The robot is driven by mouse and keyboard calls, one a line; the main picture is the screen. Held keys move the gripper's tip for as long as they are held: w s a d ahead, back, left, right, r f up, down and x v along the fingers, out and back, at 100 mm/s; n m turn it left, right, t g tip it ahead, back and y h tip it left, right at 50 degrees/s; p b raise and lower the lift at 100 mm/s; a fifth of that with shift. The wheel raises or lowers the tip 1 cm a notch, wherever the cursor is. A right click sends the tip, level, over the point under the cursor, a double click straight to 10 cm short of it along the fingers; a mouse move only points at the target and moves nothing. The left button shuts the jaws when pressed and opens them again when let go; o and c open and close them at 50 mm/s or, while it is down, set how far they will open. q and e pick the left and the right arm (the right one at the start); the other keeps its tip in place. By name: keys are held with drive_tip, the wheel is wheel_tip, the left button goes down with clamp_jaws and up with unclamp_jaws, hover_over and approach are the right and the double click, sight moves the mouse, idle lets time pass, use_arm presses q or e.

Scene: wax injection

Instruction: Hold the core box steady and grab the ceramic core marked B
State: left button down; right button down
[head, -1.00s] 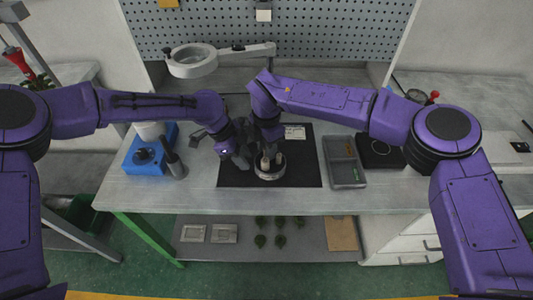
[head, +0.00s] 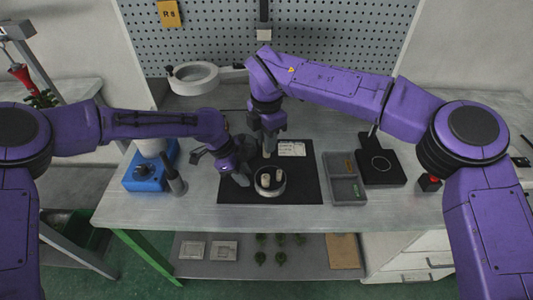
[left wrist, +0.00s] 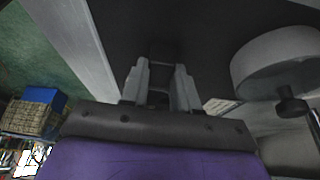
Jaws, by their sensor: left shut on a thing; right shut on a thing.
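The core box (head: 270,192) is a small round light container on the black mat in the head view. Pale ceramic cores (head: 265,180) stand inside it; no letter on them is legible. My left gripper (head: 246,175) is shut on the box's left side. Its fingers show in the left wrist view (left wrist: 160,88), where the box cannot be made out. My right gripper (head: 268,149) is above and behind the box, shut on a small pale ceramic core (head: 267,155). That core is mostly hidden by the fingers, and its marking cannot be read.
A grey divided tray (head: 345,190) and a black device (head: 382,168) lie to the right. A blue machine (head: 146,176) stands left. A magnifier lamp (head: 194,78) is behind.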

use_arm(q)
drive_tip(key=c, duration=0.8)
unclamp_jaws()
drive_tip(key=v, duration=1.2)
